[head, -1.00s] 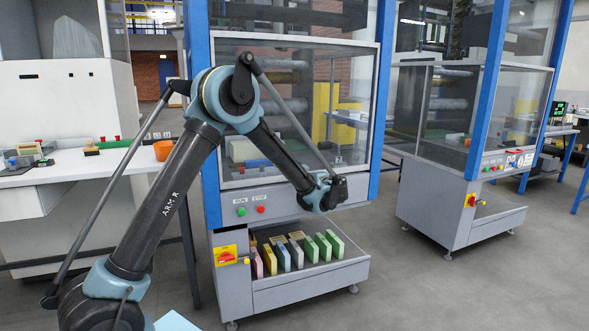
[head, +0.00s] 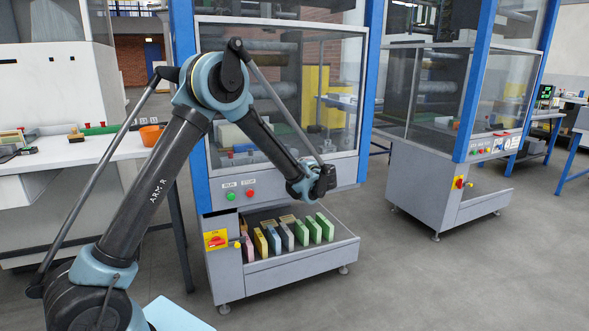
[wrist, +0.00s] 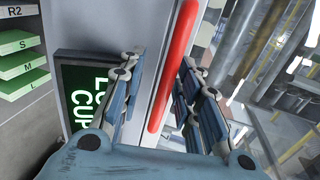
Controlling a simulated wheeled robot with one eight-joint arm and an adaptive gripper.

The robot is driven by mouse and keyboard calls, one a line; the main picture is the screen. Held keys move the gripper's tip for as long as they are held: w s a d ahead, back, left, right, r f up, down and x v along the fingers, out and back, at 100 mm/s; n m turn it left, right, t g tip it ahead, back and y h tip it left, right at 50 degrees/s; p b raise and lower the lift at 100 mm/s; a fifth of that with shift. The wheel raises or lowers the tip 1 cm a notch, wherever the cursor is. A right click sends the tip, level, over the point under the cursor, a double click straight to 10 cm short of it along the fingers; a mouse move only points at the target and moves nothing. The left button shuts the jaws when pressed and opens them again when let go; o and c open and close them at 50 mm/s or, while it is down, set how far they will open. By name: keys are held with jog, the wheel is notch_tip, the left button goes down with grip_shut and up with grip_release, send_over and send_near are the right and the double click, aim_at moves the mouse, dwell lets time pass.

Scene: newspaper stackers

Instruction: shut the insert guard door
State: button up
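My gripper (head: 322,182) is in front of the near blue-framed machine, at the lower right of its clear front panel (head: 335,85). In the wrist view my gripper (wrist: 163,68) has its fingers apart, one on each side of a long red bar (wrist: 174,60). The bar looks like a handle and stands close to a pale upright panel edge (wrist: 155,40). I cannot tell whether the fingers touch it. The red bar does not show in the head view, so I cannot tell which door it belongs to or how far that door stands open.
A lower tray (head: 300,264) holds several coloured bundles beneath the near machine's control panel. A second guarded machine (head: 425,190) stands to the right, and a white worktable (head: 80,158) to the left. Grey floor (head: 420,285) is clear at front right.

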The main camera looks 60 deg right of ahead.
jog(key=v, duration=1.2)
jog(key=shift+s, duration=0.1)
dwell(0.4)
